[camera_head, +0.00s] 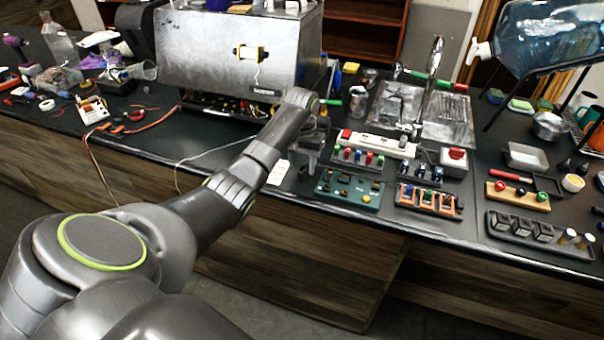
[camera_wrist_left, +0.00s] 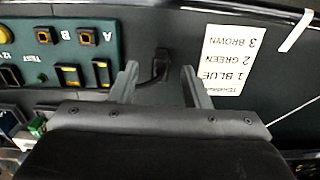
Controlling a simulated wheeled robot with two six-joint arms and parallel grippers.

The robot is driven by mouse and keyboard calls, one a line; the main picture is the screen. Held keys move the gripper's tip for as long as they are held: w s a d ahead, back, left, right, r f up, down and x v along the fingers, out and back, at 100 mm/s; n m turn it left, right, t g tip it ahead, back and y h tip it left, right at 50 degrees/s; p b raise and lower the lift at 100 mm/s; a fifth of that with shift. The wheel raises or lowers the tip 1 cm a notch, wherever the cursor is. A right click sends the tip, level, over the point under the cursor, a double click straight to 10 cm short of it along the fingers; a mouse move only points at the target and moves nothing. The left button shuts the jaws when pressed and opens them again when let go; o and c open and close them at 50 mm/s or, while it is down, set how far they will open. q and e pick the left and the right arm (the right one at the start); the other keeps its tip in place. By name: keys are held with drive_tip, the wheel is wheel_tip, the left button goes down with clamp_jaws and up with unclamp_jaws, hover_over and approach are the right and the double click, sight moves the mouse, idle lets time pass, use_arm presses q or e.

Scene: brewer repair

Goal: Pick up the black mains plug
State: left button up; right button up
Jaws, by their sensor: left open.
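The black mains plug (camera_wrist_left: 161,62) lies on the dark bench in the left wrist view, small and dark against the bench top, with a short dark lead curving toward the gripper. My left gripper (camera_wrist_left: 160,76) is open, with one finger on each side of the plug and lead. Contact with the plug cannot be told. In the head view my left gripper (camera_head: 308,160) is low over the bench, beside the green test board, and the plug is hidden there by my arm and gripper. My right gripper is not in view.
The green test board (camera_wrist_left: 62,50) lies close left of the fingers; it also shows in the head view (camera_head: 348,190). A white card (camera_wrist_left: 228,58) listing blue, green and brown lies to the right. The steel brewer (camera_head: 225,55) stands behind. A white power strip (camera_head: 377,144) lies beyond the board.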

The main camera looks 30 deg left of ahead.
use_arm(q)
drive_tip(key=shift+f, duration=1.35)
clamp_jaws()
drive_tip(key=shift+w+r, duration=0.1)
drive_tip(key=shift+r, duration=0.05)
